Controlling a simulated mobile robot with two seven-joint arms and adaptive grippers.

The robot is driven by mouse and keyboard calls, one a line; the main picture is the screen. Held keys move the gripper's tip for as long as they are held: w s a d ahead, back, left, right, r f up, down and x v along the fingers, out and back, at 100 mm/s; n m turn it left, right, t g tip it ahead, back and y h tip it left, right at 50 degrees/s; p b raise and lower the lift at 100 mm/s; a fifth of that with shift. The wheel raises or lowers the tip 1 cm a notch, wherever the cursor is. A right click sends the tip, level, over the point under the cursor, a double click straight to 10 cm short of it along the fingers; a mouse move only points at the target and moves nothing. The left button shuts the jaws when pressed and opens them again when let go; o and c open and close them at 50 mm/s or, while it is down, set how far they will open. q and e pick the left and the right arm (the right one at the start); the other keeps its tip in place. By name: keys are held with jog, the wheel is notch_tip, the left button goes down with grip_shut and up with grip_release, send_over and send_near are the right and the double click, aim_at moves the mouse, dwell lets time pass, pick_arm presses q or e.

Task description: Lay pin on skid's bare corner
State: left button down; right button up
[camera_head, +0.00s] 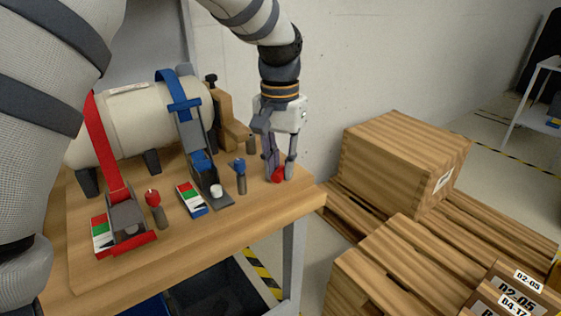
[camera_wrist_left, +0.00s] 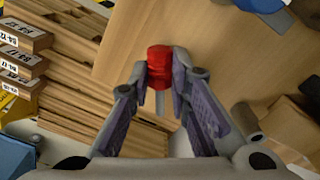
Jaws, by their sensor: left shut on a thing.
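My left gripper (camera_head: 278,174) points down over the right end of the wooden top. It is shut on a red-headed pin (camera_head: 278,175). In the left wrist view the pin (camera_wrist_left: 159,62) shows its ribbed red head and a grey shank between the fingertips (camera_wrist_left: 163,75). I cannot tell whether the pin touches the wood. The wooden top (camera_head: 225,232), which looks like the skid, carries a cream tank (camera_head: 130,120); its right front corner (camera_head: 308,195) is bare. My right gripper is not in view.
A red strap buckle (camera_head: 128,222), a blue strap buckle (camera_head: 205,178), another red-headed pin (camera_head: 153,200) and a blue-headed pin (camera_head: 240,175) stand left of the gripper. A wooden crate (camera_head: 395,165) sits on pallets (camera_head: 385,265) at the right.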

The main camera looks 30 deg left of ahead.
pick_arm(q)
jog(key=shift+f, duration=0.15)
jog(key=c, duration=1.4)
grip_release()
notch_tip(320, 180, up, 12)
jog(key=shift+f, duration=0.1)
